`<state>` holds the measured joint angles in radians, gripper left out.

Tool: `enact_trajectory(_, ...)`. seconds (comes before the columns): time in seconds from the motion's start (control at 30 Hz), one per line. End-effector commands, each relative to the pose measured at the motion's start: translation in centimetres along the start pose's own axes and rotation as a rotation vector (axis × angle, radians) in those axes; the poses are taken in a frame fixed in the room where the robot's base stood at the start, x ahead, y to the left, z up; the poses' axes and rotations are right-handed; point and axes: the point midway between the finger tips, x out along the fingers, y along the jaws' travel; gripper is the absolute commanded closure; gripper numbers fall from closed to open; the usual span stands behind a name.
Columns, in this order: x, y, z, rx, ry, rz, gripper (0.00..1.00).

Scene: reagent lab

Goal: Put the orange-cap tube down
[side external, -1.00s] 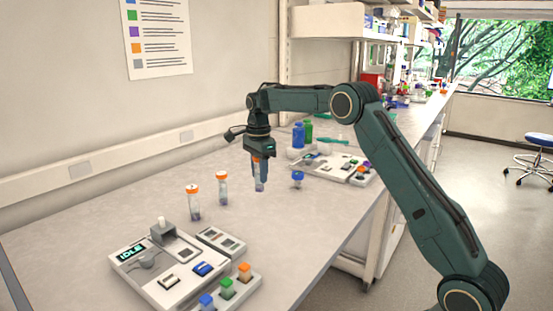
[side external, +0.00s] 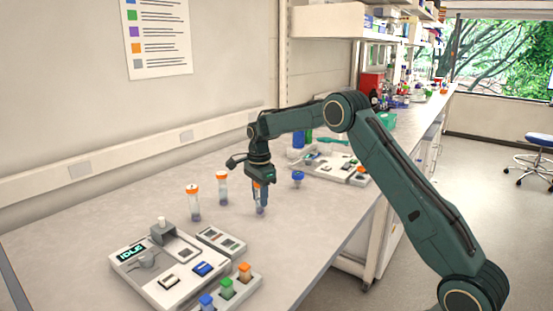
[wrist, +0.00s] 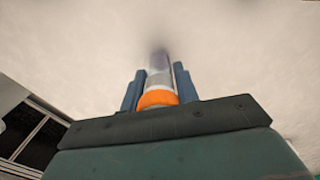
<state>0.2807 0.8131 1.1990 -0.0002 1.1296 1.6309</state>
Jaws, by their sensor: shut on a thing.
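My gripper (side external: 260,190) points down over the bench and is shut on an orange-cap tube (side external: 260,210). The tube is upright, its lower end at or very close to the bench top; I cannot tell if it touches. In the wrist view the orange cap and clear body of the tube (wrist: 158,85) show between the two fingers of my gripper (wrist: 158,88). Two other orange-cap tubes stand upright to the left, one nearer (side external: 194,205) and one farther (side external: 222,188).
A white device with an IDLE display (side external: 131,253) stands front left, beside a rack of coloured caps (side external: 227,288). A blue-capped vial (side external: 297,179) stands to the right of my gripper. A white tray of tools (side external: 325,165) lies behind. The bench (side external: 300,220) is clear in front.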

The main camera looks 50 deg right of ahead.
Motion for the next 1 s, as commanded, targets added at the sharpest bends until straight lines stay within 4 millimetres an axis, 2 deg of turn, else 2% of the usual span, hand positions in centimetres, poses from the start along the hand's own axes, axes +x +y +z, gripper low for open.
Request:
enact_trajectory(0.47,0.50,0.02,0.00,0.000,0.000,0.001,0.91)
enact_trajectory(0.5,0.51,0.01,0.00,0.000,0.000,0.000,0.66)
enact_trajectory(0.6,0.49,0.01,0.00,0.000,0.000,0.000,0.48)
enact_trajectory(1.0,0.22,-0.02,0.00,0.000,0.000,-0.001,0.48)
